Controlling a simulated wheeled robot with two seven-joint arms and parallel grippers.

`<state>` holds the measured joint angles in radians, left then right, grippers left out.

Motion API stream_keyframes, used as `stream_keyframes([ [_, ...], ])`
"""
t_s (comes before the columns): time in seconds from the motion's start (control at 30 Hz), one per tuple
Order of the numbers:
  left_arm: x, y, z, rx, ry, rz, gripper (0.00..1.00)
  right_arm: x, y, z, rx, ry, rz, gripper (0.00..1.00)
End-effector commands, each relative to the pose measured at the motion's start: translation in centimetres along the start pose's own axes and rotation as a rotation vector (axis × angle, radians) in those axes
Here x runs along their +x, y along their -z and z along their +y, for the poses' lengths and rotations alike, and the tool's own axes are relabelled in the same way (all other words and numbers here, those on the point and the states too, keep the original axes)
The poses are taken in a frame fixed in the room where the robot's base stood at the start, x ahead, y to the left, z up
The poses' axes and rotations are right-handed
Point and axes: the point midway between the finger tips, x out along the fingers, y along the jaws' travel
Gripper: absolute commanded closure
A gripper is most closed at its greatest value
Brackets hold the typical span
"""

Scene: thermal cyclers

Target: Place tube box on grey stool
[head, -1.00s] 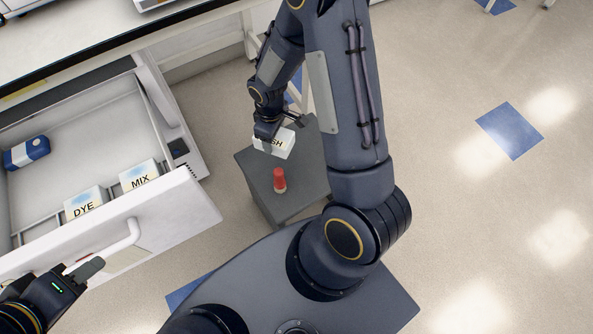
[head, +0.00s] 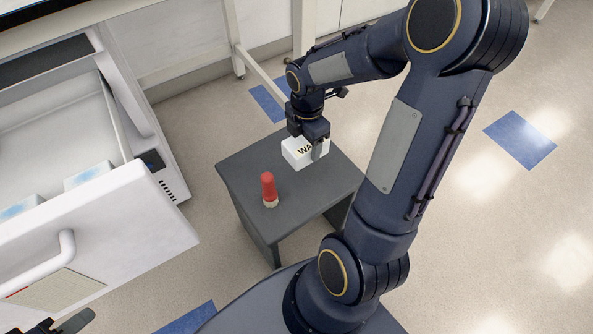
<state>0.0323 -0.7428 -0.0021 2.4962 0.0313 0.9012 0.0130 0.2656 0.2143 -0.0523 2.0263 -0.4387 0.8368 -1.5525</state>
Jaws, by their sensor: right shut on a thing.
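A white tube box (head: 296,153) with dark lettering, partly covered by the fingers, is at the grey stool (head: 243,180). My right gripper (head: 313,147) is shut on the box from above, over the back part of the stool top. I cannot tell whether the box's underside touches the stool. My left gripper (head: 65,326) shows only in part at the bottom left edge.
An open white drawer (head: 110,215) at the left holds boxes with blue-marked tops (head: 88,176). Its front panel and handle (head: 50,262) stand near the stool's left side. A bench leg (head: 237,50) is behind. The floor at the right is clear.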

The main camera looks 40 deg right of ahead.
Motion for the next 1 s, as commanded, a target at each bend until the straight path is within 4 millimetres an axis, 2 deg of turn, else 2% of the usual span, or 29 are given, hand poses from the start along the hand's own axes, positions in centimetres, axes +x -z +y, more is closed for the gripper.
stream_keyframes([
  [0.03, 0.6, -0.3, -0.3, 0.0, 0.0, 0.0, 0.64, 1.3, 0.0, -0.1, -0.001, 0.005, 0.001, 0.69],
  [0.1, 1.2, -0.6, -0.5, 0.0, 0.0, 0.0, 0.64, 2.6, 0.0, -0.1, 0.0, 0.004, 0.001, 0.69],
  [0.33, 2.1, -1.1, -1.0, 0.0, 0.0, 0.0, 0.64, 5.0, 0.0, 0.0, 0.003, 0.002, 0.001, 0.69],
  [0.57, 3.8, -1.9, -1.7, 0.0, 0.0, 0.0, 0.64, 8.8, 0.0, -0.1, 0.002, 0.004, 0.0, 0.69],
  [0.97, 3.8, -1.9, -1.8, 0.0, 0.0, 0.0, 0.64, 9.2, 0.0, 0.0, 0.003, 0.0, 0.0, 0.69],
  [1.0, 3.8, -1.9, -1.7, 0.0, 0.0, 0.0, 0.64, 9.2, 0.0, 0.0, 0.003, 0.001, 0.0, 0.36],
])
